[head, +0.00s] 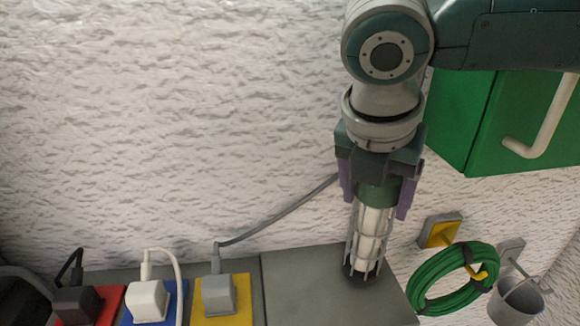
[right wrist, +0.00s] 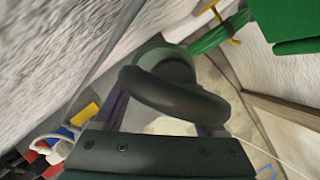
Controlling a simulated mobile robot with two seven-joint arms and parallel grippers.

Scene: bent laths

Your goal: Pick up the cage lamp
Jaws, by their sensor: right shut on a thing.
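The cage lamp (head: 368,238) has a green body and a pale tube inside a grey wire cage with a dark end. In the head view it hangs cage-down from my right gripper (head: 377,192), whose purple fingers are shut on either side of the green body. The dark end is over or on the grey ledge; I cannot tell if it touches. In the right wrist view a dark hook-shaped loop of the lamp (right wrist: 175,98) fills the middle, between the fingers of my right gripper (right wrist: 165,118). My left gripper is in neither view.
A grey cable (head: 285,210) runs from a grey plug (head: 218,294) on a yellow plate towards the lamp. White (head: 148,300) and black (head: 78,305) plugs sit further left. A green cable coil (head: 455,278), a metal cup (head: 515,302) and a green cabinet (head: 470,115) are at right.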

